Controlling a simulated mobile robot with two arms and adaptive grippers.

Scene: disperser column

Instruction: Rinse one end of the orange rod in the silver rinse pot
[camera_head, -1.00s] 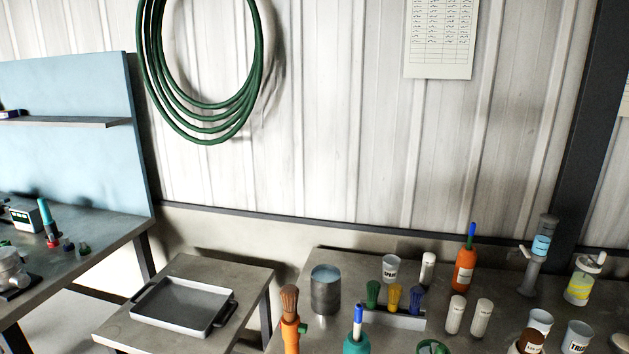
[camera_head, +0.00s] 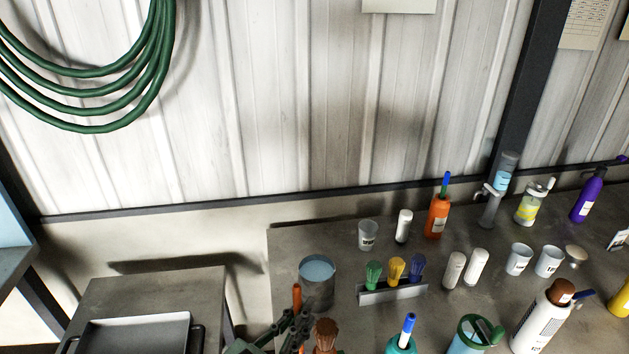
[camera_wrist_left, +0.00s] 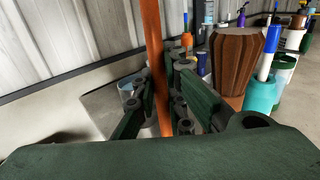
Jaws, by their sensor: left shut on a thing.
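The silver rinse pot (camera_head: 317,292) stands upright near the table's left edge, with pale blue liquid at its top. My left gripper (camera_head: 290,328) has dark green fingers and is at the bottom of the head view, in front of and slightly left of the pot. It is shut on the orange rod (camera_head: 297,296), whose upper end shows beside the pot's front left wall. In the left wrist view the orange rod (camera_wrist_left: 153,50) runs nearly upright between the fingers (camera_wrist_left: 165,100). Its lower end is hidden there. My right gripper is not in view.
A rack (camera_head: 392,293) with green, yellow and blue tops is right of the pot. A teal bottle (camera_head: 401,344) and several cups and bottles stand farther right. A grey tray (camera_head: 135,335) lies on the left table.

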